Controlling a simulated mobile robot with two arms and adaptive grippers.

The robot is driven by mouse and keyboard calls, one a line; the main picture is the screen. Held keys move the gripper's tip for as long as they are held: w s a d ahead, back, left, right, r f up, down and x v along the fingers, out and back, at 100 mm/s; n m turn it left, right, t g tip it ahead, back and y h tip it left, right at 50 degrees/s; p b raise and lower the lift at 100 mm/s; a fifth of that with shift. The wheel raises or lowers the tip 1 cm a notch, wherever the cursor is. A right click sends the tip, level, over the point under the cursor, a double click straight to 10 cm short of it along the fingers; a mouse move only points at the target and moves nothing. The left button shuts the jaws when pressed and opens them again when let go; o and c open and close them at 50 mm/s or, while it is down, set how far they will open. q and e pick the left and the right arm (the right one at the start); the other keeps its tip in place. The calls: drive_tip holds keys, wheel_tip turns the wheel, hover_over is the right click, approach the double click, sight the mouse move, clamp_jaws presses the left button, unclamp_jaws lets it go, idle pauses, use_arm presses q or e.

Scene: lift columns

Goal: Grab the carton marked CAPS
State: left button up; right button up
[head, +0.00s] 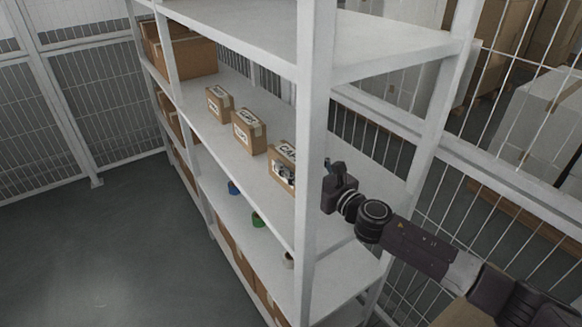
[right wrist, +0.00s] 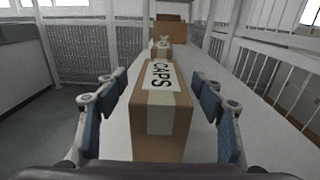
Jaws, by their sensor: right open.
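The CAPS carton (right wrist: 160,118) is a small brown box with a pale tape strip and a white label reading CAPS on top. It stands upright on the white shelf, and in the head view it is the nearest carton (head: 288,152) of a row, partly behind a post. My right gripper (right wrist: 161,88) is open, with one blue-padded finger on each side of the carton and gaps visible on both sides. In the head view the right gripper (head: 292,172) reaches past the post, which hides part of it. My left gripper is not in view.
Two similar labelled cartons, a middle one (head: 249,131) and a far one (head: 219,103), stand behind in the row. A white post (head: 313,130) rises beside my right gripper. Blue (head: 233,188) and green (head: 257,219) rolls lie on the shelf below. The floor at left is clear.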

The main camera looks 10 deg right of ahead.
sight(291, 154)
drive_tip(key=shift+x, duration=1.5)
drive_tip(key=shift+d+r, duration=0.1)
drive_tip(key=shift+c, duration=1)
drive_tip(key=c, duration=1.3)
drive_tip(key=shift+c, duration=0.3)
drive_tip(key=shift+r, duration=0.15)
